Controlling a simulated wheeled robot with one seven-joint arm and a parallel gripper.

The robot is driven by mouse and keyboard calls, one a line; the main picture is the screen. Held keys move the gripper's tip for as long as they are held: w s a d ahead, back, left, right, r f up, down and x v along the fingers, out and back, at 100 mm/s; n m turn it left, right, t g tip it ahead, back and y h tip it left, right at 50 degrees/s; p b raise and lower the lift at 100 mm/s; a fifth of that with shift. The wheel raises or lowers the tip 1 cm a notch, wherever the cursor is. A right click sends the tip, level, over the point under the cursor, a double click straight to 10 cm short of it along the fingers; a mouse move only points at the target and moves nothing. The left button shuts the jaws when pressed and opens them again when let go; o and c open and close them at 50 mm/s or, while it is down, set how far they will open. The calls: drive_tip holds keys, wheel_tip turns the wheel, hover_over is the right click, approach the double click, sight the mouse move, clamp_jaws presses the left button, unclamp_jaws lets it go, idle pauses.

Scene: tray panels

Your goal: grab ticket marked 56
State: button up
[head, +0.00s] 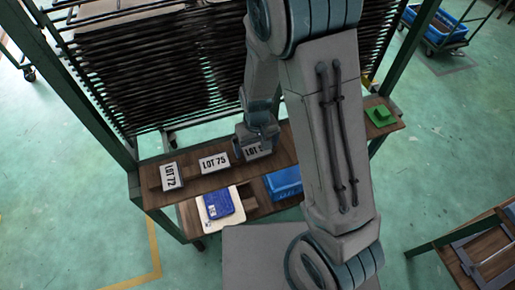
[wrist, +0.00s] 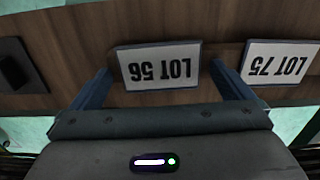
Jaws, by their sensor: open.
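The ticket marked LOT 56 (wrist: 158,67) is a white card with black letters and a dark edge, upside down in the wrist view. It lies on the brown wooden shelf. My gripper (wrist: 160,85) is open, with one blue finger to each side of this ticket. In the head view my gripper (head: 257,140) hangs over the ticket (head: 254,151) and hides part of its number. I cannot tell whether the fingers touch it.
The LOT 75 ticket (wrist: 278,64) lies close to the right finger in the wrist view. A green object (head: 380,116) sits on the shelf's right end. A blue bin (head: 284,183) is on the lower shelf.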

drive_tip(key=c, duration=0.9)
drive_tip(key=shift+r, duration=0.15)
